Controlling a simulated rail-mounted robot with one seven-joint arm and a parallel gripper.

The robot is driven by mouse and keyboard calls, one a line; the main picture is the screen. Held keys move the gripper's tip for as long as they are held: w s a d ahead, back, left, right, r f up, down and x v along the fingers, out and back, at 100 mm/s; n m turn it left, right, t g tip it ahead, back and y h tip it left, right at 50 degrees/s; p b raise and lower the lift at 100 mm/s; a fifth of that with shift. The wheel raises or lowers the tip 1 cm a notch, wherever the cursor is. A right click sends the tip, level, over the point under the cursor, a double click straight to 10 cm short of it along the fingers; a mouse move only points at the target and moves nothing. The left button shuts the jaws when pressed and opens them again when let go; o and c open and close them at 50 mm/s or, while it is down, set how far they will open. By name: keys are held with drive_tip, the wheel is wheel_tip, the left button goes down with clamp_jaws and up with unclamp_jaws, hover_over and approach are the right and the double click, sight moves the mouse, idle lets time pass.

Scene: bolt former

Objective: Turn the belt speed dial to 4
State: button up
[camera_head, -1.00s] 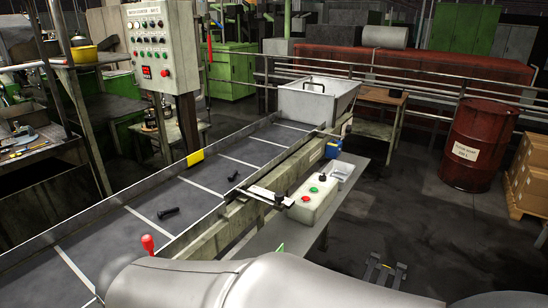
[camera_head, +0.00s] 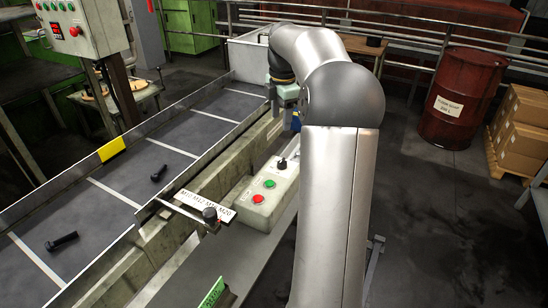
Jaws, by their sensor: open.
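A pale control box (camera_head: 262,205) stands beside the conveyor, with a red button (camera_head: 258,198), a green button (camera_head: 269,184) and a black dial (camera_head: 281,163) at its far end. I take this dial for the belt speed dial; its markings are too small to read. My gripper (camera_head: 285,102) is seen from behind at the end of my arm, above the conveyor's right side and beyond the dial. It is apart from the dial. Its fingers are small and hard to make out; nothing is seen held in it.
The conveyor belt (camera_head: 110,205) carries two dark bolts (camera_head: 158,173) (camera_head: 62,241). A slide marked M10 to M20 with a black knob (camera_head: 210,214) juts out near the box. A blue part (camera_head: 296,124) is below my gripper. A red barrel (camera_head: 462,98) stands right.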

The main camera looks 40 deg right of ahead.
drive_tip(key=d, duration=0.2)
drive_tip(key=p, duration=0.2)
approach(282, 160)
drive_tip(key=shift+n, duration=0.3)
wheel_tip(282, 160, down, 9)
drive_tip(key=shift+w+d+f, duration=0.1)
drive_tip(key=shift+w+f, duration=0.1)
drive_tip(key=c, duration=1)
